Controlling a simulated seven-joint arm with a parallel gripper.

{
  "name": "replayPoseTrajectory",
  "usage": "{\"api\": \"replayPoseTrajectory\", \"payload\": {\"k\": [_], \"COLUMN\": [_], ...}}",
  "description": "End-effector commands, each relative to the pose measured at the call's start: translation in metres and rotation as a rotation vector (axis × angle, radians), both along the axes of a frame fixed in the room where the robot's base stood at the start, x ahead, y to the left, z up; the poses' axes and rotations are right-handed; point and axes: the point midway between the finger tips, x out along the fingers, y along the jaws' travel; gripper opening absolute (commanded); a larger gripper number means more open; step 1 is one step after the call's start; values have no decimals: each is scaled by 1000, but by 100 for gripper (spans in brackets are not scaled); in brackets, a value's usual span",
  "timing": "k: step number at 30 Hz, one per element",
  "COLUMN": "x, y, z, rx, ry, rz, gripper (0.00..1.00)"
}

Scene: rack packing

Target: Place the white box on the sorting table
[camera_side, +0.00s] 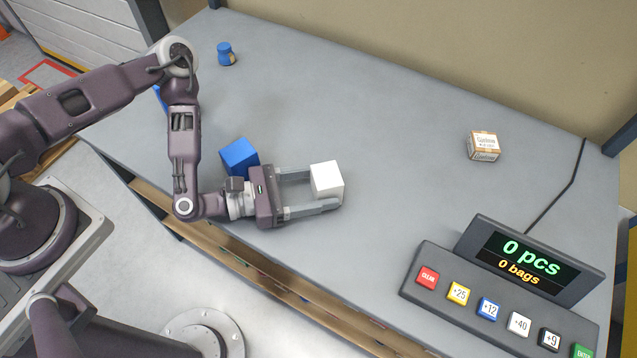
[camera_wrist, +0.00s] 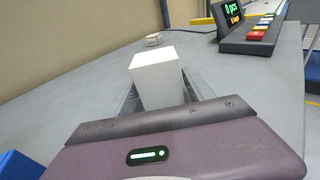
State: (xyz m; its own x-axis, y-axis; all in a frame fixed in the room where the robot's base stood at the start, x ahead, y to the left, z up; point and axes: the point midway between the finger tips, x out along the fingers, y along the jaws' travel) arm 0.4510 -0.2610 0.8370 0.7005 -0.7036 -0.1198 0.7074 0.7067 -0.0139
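The white box (camera_side: 327,182) is a plain cube standing upright near the front middle of the grey sorting table (camera_side: 390,200). My gripper (camera_side: 326,190) lies low and level, its two long grey fingers on either side of the white box. The upper fingertip is partly hidden behind the box. In the wrist view the white box (camera_wrist: 158,82) stands between the fingers, beyond the purple gripper body. I cannot tell whether the fingers press on it or whether it is lifted slightly.
A blue box (camera_side: 239,158) sits just behind my gripper body. A small blue object (camera_side: 225,54) stands far back left. A labelled carton (camera_side: 484,146) is at the right. A counter console (camera_side: 500,298) with coloured buttons fills the front right. The table's middle is clear.

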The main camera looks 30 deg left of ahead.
Motion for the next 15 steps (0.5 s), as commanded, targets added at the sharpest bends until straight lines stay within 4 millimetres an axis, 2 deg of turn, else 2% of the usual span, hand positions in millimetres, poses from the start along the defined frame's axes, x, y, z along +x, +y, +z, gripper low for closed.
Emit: {"api": "replayPoseTrajectory", "payload": {"k": [11,15], "x": [0,-18], "y": [0,17], "z": [4,6], "rx": [-2,0], "ry": [0,4], "rz": [-1,-2], "gripper": [74,74]}}
